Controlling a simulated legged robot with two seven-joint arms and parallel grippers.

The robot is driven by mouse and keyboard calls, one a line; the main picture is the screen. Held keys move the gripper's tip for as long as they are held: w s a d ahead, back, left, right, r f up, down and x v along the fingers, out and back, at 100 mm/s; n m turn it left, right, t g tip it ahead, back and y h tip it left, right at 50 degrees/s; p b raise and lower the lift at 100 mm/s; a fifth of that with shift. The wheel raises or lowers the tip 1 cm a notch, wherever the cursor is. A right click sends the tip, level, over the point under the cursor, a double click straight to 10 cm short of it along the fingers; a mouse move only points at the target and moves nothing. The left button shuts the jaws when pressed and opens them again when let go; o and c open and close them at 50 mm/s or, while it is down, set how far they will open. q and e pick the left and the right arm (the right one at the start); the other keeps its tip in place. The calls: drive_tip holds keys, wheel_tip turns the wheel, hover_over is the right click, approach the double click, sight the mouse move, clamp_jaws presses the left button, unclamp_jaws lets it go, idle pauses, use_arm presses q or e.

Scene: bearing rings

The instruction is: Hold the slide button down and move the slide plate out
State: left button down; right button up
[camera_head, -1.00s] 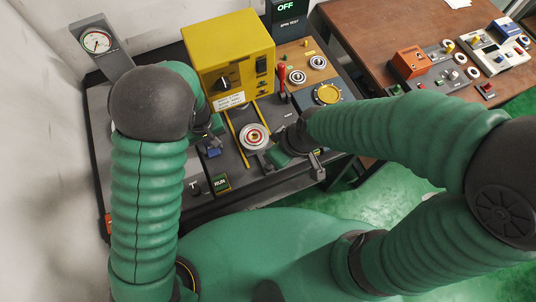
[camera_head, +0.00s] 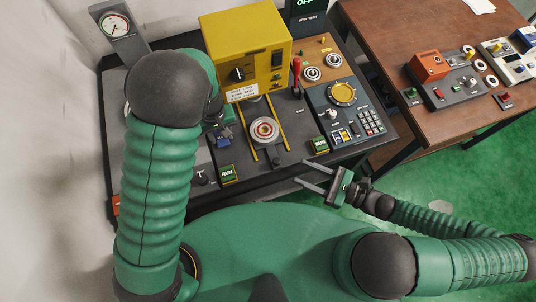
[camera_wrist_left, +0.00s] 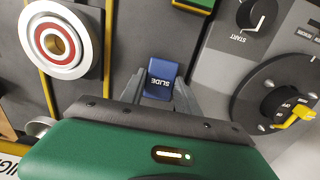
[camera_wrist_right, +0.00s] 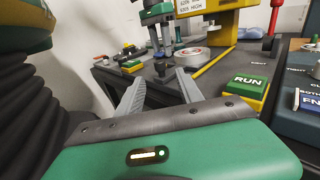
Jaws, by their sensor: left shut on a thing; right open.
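The blue SLIDE button (camera_head: 224,138) sits on the dark bench panel, left of the slide. My left gripper (camera_wrist_left: 161,88) is shut on this button (camera_wrist_left: 161,74), a finger on each side; whether it is pressed down cannot be told. The slide plate carries a pale ring with a red inner ring (camera_head: 264,130) between two yellow rails, in front of the yellow machine (camera_head: 245,48). A dark knob (camera_head: 276,157) stands at the plate's front. My right gripper (camera_head: 306,174) is open and empty, off the bench's front edge, to the right of the knob and apart from it.
Green RUN buttons stand at the left (camera_head: 228,174) and right (camera_head: 319,145) of the slide. A control panel with a yellow dial (camera_head: 342,94) and a red lever (camera_head: 296,72) lie to the right. A brown table (camera_head: 400,50) stands further right. Space before the bench is free.

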sight(268, 161)
drive_tip(key=shift+m+t, duration=0.3)
drive_tip(key=x, duration=1.2)
drive_tip(key=shift+a+r, duration=0.1)
drive_tip(key=shift+a, duration=0.1)
clamp_jaws()
drive_tip(key=shift+d, duration=0.1)
idle(0.5)
